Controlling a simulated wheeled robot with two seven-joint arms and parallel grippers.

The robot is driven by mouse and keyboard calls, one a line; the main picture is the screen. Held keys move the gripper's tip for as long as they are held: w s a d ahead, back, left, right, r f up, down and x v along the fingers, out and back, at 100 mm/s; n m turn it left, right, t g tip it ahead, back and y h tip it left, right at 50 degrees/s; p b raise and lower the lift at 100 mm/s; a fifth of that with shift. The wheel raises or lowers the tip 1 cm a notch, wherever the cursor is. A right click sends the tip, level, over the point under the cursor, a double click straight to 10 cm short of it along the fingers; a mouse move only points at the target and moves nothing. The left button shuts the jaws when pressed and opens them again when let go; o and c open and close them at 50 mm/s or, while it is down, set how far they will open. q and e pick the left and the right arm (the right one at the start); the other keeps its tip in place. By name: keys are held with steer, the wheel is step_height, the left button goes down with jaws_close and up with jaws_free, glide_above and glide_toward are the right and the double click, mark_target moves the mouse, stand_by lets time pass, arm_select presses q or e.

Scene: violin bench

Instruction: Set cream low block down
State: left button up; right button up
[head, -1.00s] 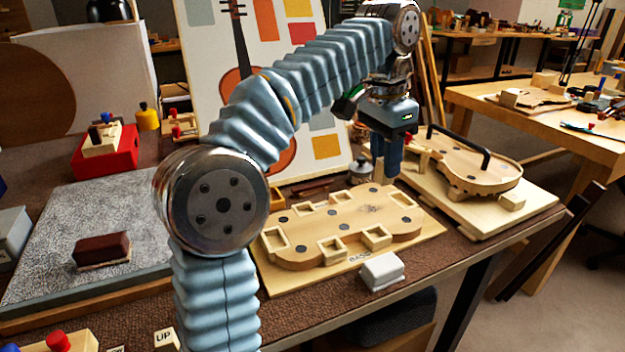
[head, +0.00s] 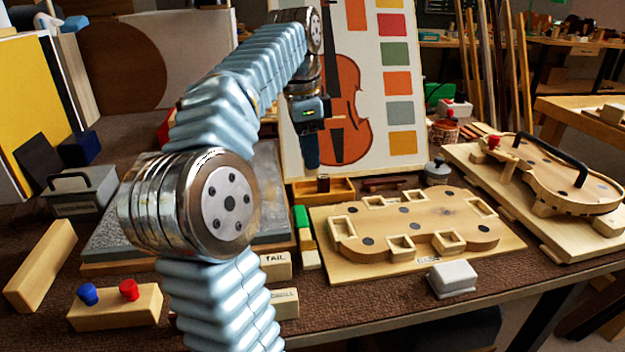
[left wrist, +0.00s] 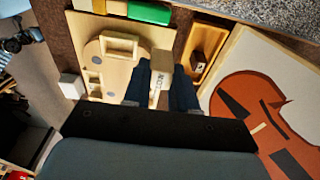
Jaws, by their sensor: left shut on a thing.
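My left gripper (head: 311,160) points down in the head view, in front of the violin picture board and appearing just above the wooden tray (head: 340,193). In the left wrist view its two dark blue fingers (left wrist: 161,92) are shut on the cream low block (left wrist: 162,68), which shows dark lettering on its face. The block is hidden from the head camera. In the wrist view it appears between the base board (left wrist: 125,75) and the tray (left wrist: 205,45), apparently above the table. My right gripper is in neither view.
The violin-shaped mould (head: 415,225) lies on its base board right of the tray. Green (head: 301,215) and yellow (head: 305,239) blocks stand left of it. A TAIL block (head: 276,266) and a white block (head: 452,278) are nearer. A clamped violin body (head: 560,185) lies right.

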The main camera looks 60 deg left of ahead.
arm_select(q)
steer(key=w+a+f, duration=0.1)
steer(key=a+f, duration=0.1)
steer(key=w+a+f, duration=0.3)
steer(key=a+f, duration=0.2)
steer(key=shift+w+a, duration=0.1)
steer(key=shift+w, duration=0.05)
steer(key=shift+w+a+f+b, duration=0.1)
steer(key=shift+f+b, duration=0.1)
steer(key=shift+f, duration=0.75)
steer(key=shift+a+f+b, duration=0.1)
steer(key=shift+f+b, duration=0.05)
steer(key=shift+f, duration=0.75)
steer(key=shift+f, duration=0.15)
steer(key=o, duration=0.9)
steer(key=shift+o, duration=0.2)
step_height(320, 180, up, 12)
steer(key=s+p, duration=0.1)
steer(key=p, duration=0.1)
steer(key=shift+a+p, duration=0.25)
steer(key=shift+p, duration=0.15)
